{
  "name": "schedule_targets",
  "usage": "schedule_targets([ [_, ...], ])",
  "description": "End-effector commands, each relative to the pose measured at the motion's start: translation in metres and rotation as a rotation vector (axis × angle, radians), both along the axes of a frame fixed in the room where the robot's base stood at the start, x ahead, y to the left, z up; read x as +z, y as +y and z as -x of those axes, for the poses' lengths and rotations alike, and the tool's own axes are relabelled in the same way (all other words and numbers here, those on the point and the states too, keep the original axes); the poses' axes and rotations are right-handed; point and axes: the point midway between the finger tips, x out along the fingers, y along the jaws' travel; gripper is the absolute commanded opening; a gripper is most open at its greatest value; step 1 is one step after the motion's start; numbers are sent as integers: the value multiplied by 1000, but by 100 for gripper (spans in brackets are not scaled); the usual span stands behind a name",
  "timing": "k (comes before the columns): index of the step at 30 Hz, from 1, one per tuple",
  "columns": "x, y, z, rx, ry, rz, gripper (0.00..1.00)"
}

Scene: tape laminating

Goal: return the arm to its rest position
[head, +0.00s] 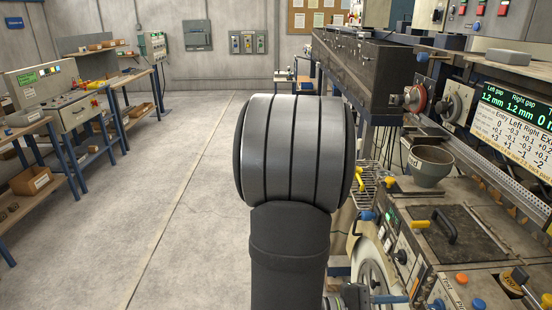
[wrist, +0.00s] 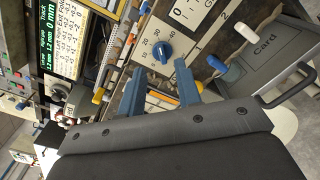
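My arm (head: 295,150) rises through the middle of the head view as a thick dark grey link with a ribbed rounded top. It hides part of the floor and machine behind it. My gripper (wrist: 160,72) shows in the wrist view as two blue fingers with a clear gap between them. The fingers point at the machine panel, near a dial with a blue knob (wrist: 163,50). I cannot tell whether they touch anything. The gripper cannot be made out in the head view.
The laminating machine fills the right side, with a display (head: 515,112), a grey bowl (head: 431,166) and a black-handled lid (head: 460,240). Workbenches (head: 75,110) stand left; the floor (head: 165,190) between is clear.

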Motion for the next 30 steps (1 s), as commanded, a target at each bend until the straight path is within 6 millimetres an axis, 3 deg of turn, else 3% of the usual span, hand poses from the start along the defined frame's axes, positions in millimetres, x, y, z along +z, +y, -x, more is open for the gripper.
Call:
schedule_targets([
  [17,0,-3,0,1,0,1,31],
  [30,0,28,-1,4,0,0,31],
])
